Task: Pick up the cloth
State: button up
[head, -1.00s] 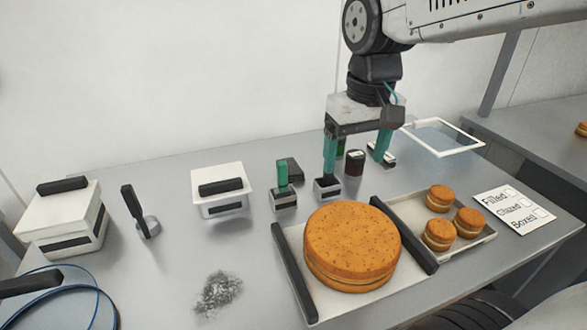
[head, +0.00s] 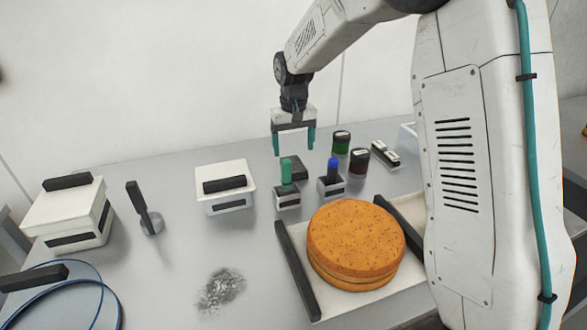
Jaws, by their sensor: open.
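My gripper (head: 294,146) is open and empty, fingers pointing down, toward the back of the table. A small dark item (head: 299,168) lies on the table just below the fingers in the picture, partly hidden by a green-handled stamp-like tool (head: 286,172). It may be a folded cloth, but I cannot tell. No other thing in view is clearly a cloth. A grey powdery smudge (head: 222,290) marks the front of the table.
A blue-handled tool (head: 332,175), dark jar (head: 359,161) and green jar (head: 341,143) stand right of the gripper. White lidded boxes (head: 225,170) (head: 68,222) stand left. A large filled cake (head: 355,245) sits on a tray (head: 290,255). My arm hides the right side.

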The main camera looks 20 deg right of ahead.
aim_at(294, 164)
jog(key=f, duration=0.5)
jog(key=shift+s+f, duration=0.2)
jog(key=shift+f, duration=0.05)
jog(key=c, duration=1.1)
